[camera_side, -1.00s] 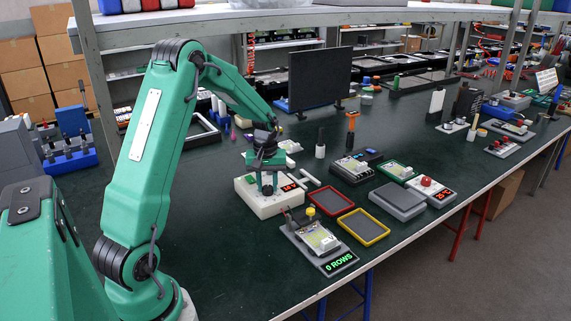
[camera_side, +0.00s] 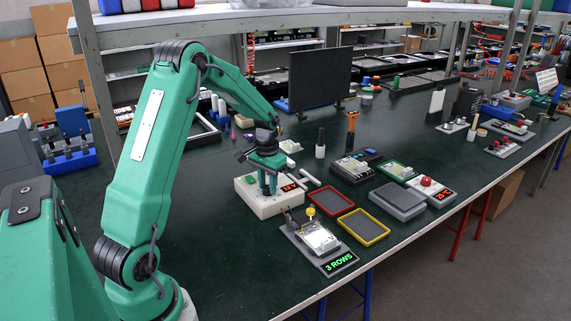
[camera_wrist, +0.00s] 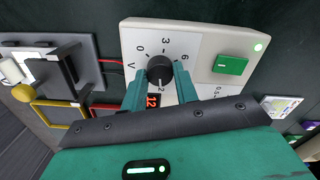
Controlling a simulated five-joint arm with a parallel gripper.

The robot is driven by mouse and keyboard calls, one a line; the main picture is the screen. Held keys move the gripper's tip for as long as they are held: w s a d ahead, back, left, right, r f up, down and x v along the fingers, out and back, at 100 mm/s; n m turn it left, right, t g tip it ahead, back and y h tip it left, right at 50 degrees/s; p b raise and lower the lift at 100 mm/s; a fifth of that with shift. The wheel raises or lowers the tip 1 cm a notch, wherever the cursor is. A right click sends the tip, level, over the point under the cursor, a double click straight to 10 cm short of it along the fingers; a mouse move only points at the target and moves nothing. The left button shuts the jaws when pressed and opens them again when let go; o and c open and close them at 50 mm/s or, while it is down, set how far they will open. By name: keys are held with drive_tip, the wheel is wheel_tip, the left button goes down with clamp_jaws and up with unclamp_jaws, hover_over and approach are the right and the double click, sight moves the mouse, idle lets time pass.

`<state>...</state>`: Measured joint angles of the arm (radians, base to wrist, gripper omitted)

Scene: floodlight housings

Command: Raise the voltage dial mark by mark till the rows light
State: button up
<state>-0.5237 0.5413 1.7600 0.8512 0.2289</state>
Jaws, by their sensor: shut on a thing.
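The white power supply (camera_side: 259,204) stands on the green bench in the side view. In the wrist view its black voltage dial (camera_wrist: 160,66) sits on a scale with 0, 3 and 6 readable, and its red display (camera_wrist: 153,100) reads 12. My gripper (camera_side: 269,190) points down and is shut on the dial, a finger on either side. The stand's green display (camera_side: 339,263) reads 3 ROWS.
A red-rimmed tray (camera_side: 331,202) and a yellow-rimmed tray (camera_side: 363,227) lie right of the supply. A grey block (camera_side: 397,200) and a unit with a red button (camera_side: 427,181) stand beyond.

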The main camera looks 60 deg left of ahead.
sight(267, 187)
drive_tip(key=shift+s+a+f, duration=0.1)
drive_tip(key=shift+s+a, duration=0.05)
drive_tip(key=shift+s, duration=0.1)
drive_tip(key=o, duration=1)
drive_tip(key=shift+c, duration=0.2)
drive_tip(key=shift+w, duration=0.1)
drive_tip(key=shift+w+r, duration=0.1)
drive_tip(key=shift+r, duration=3.85)
drive_tip(key=shift+r, duration=0.1)
